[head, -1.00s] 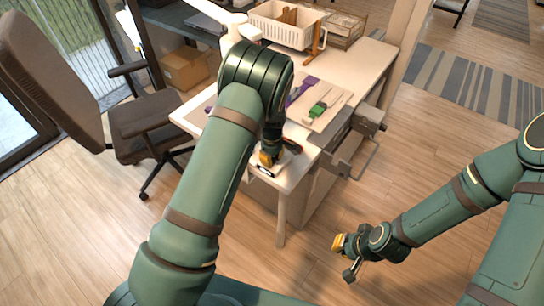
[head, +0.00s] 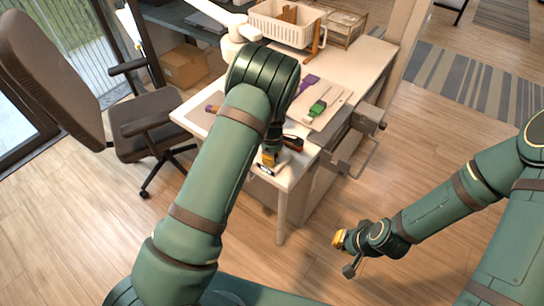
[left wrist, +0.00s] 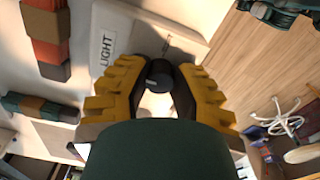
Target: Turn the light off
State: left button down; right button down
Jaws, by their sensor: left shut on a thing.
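A pale plate with the printed word LIGHT (left wrist: 107,48) lies flat at the near corner of the desk. A small dark round knob (left wrist: 158,74) with a light mark stands on it. My left gripper (left wrist: 157,85) has its yellow ridged fingers on both sides of the knob and is shut on it. In the head view my left gripper (head: 271,158) points down at that corner, and the knob is hidden there. A white lamp arm (head: 233,24) stands at the back of the desk. My right gripper (head: 345,253) hangs empty over the floor, fingers apart.
The white desk (head: 358,68) carries a white basket (head: 282,25), a board with a green item (head: 317,108) and a purple piece. A clamp-like metal fixture (head: 358,140) juts from its right edge. A brown office chair (head: 150,115) stands left.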

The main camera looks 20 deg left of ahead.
pick_arm(q)
jog(key=c, duration=0.7)
grip_release()
jog(key=shift+c, duration=0.2)
notch_tip(320, 180, up, 12)
